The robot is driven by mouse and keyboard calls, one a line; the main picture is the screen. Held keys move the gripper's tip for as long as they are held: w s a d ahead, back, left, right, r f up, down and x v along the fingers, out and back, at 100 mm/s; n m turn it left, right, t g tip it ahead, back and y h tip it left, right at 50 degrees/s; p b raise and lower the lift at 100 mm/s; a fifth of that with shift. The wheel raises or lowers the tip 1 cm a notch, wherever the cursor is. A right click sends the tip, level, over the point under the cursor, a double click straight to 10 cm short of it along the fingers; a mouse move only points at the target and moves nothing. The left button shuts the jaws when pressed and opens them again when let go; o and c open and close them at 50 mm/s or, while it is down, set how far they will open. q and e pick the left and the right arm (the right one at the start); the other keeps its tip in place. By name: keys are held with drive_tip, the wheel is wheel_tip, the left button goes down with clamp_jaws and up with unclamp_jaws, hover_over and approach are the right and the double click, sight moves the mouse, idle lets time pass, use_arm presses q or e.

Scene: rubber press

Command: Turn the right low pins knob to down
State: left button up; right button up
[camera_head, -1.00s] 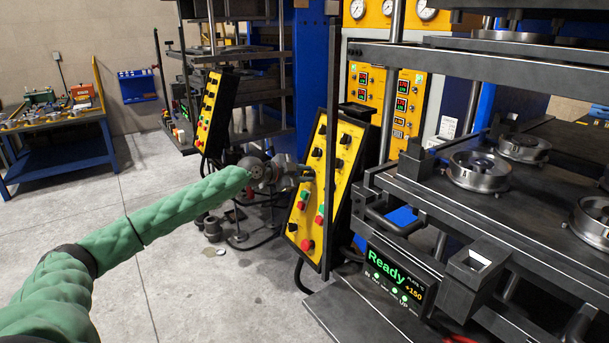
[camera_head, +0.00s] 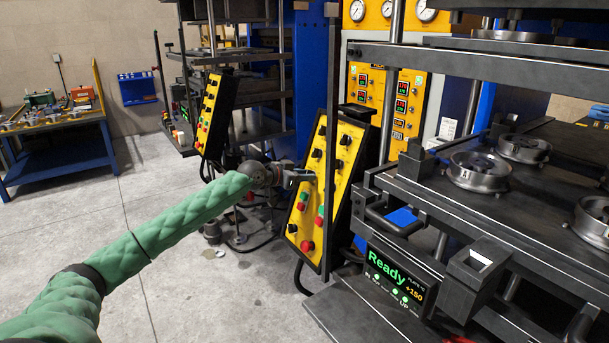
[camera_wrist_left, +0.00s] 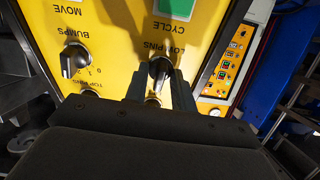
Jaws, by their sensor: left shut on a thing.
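The low pins knob (camera_wrist_left: 160,72) is a black lever knob under the upside-down "LOW PINS" label in the left wrist view. Its lever lies nearly upright in that picture, slightly tilted. My left gripper (camera_wrist_left: 160,82) has one finger on each side of it and is shut on it. In the head view my left gripper (camera_head: 308,175) is at the yellow control panel (camera_head: 323,215), at mid height; the knob is too small and covered there to make out. The setting the knob points to cannot be read. My right gripper is out of view.
The bumps knob (camera_wrist_left: 73,60) and the green cycle button (camera_wrist_left: 175,7) are close by on the panel. A red button (camera_head: 307,246) is at its lower end. The press frame post (camera_head: 333,130) and a "Ready" display (camera_head: 393,278) stand to the right. Floor to the left is clear.

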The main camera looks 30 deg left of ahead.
use_arm(q)
drive_tip(key=n+p, duration=0.2)
drive_tip(key=n, duration=0.1)
drive_tip(key=n+p, duration=0.1)
drive_tip(key=n, duration=0.2)
drive_tip(key=shift+r+n+y+p, duration=0.2)
drive_tip(key=shift+n+y+p, duration=0.1)
drive_tip(key=shift+y+p, duration=0.1)
drive_tip(key=n+p, duration=0.2)
drive_tip(key=n, duration=0.1)
drive_tip(key=shift+f, duration=0.1)
drive_tip(key=shift+n, duration=0.3)
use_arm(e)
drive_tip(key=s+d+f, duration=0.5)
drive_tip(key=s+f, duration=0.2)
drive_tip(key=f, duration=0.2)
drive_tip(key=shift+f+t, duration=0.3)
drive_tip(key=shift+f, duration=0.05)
use_arm(q)
drive_tip(key=o, duration=0.6)
drive_tip(key=shift+o, duration=0.2)
drive_tip(key=shift+f, duration=0.1)
